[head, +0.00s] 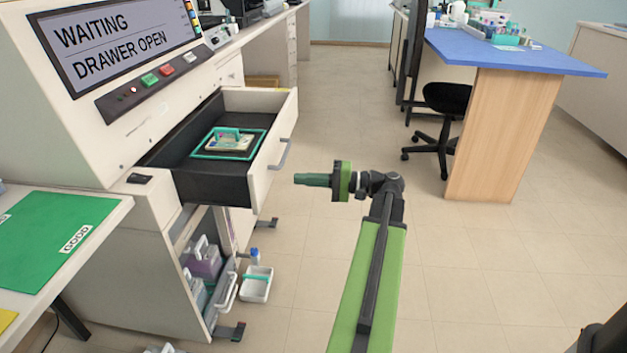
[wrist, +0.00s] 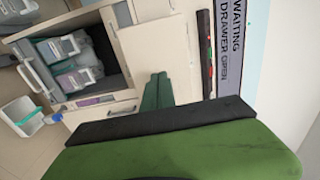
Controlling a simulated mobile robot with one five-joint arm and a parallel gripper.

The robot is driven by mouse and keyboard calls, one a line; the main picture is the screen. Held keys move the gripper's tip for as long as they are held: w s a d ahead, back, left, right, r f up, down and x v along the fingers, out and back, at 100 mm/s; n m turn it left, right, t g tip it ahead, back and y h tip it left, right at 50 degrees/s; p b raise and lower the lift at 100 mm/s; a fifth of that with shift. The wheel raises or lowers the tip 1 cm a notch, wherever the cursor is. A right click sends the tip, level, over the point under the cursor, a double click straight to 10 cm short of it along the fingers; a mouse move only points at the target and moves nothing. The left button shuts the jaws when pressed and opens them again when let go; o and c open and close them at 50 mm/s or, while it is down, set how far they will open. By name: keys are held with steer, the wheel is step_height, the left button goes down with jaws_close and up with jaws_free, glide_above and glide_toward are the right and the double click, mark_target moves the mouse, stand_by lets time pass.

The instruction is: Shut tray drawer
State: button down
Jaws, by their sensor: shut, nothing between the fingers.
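The tray drawer (head: 262,152) is pulled out of the white staining machine (head: 140,140), with a dark inside and a grey handle (head: 280,154) on its front. A green-rimmed tray (head: 229,143) holding small items lies in it. The machine's screen (head: 125,40) reads "WAITING DRAWER OPEN". My gripper (head: 298,179) is shut and empty. In the head view it is to the right of the drawer's handle, apart from it, pointing left. In the wrist view the shut fingers (wrist: 157,92) show in front of the machine's pale surface; contact cannot be told.
Below the drawer, an open lower compartment (head: 205,262) holds grey bottles or jugs. A white bin (head: 257,284) stands on the floor beside it. A green mat (head: 50,235) lies on the left counter. A blue-topped bench (head: 510,52) and black chair (head: 440,120) stand right. Floor between is clear.

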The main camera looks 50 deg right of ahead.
mark_target(264, 176)
steer(key=x, duration=0.8)
steer(key=shift+w, duration=0.1)
